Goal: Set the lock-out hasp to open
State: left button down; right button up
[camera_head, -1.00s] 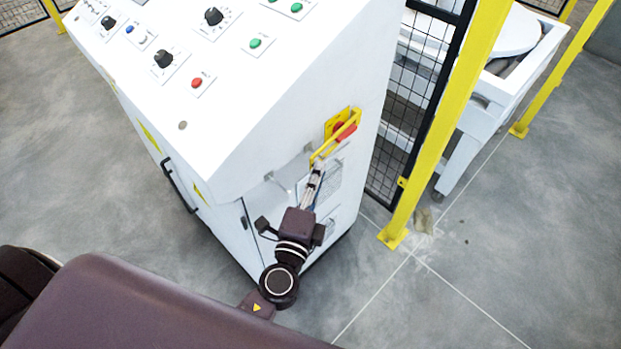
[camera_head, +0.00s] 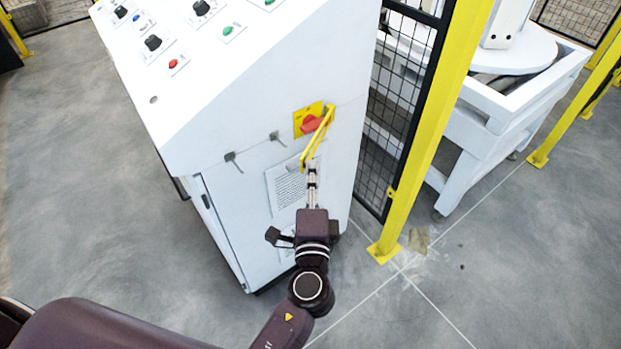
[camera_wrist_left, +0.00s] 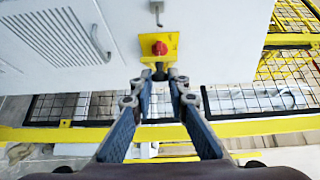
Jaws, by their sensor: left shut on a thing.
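The lock-out hasp (camera_head: 318,140) is a yellow bar on the cabinet's side, standing out at a slant in front of the red switch knob (camera_head: 312,124) and its yellow plate (camera_head: 299,121). My left gripper (camera_head: 311,166) is at the hasp's lower end, shut on it. In the left wrist view the red knob (camera_wrist_left: 159,48) shows just beyond the fingertips of my left gripper (camera_wrist_left: 160,76). The fingers hide part of the hasp there, and its exact grip is hard to see. My right gripper is not in view.
The white cabinet (camera_head: 235,100) has knobs and buttons on its sloped top. Two small hooks (camera_head: 274,136) and a printed sheet (camera_head: 288,187) are on its side. A yellow post (camera_head: 430,130) and mesh fence (camera_head: 393,100) stand close on the right. Grey floor is open at left.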

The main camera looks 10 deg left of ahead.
pick_arm(q)
jog(key=shift+f, duration=0.15)
jog(key=c, duration=1.9)
grip_release()
jog(key=v, duration=1.2)
jog(key=shift+c, duration=0.4)
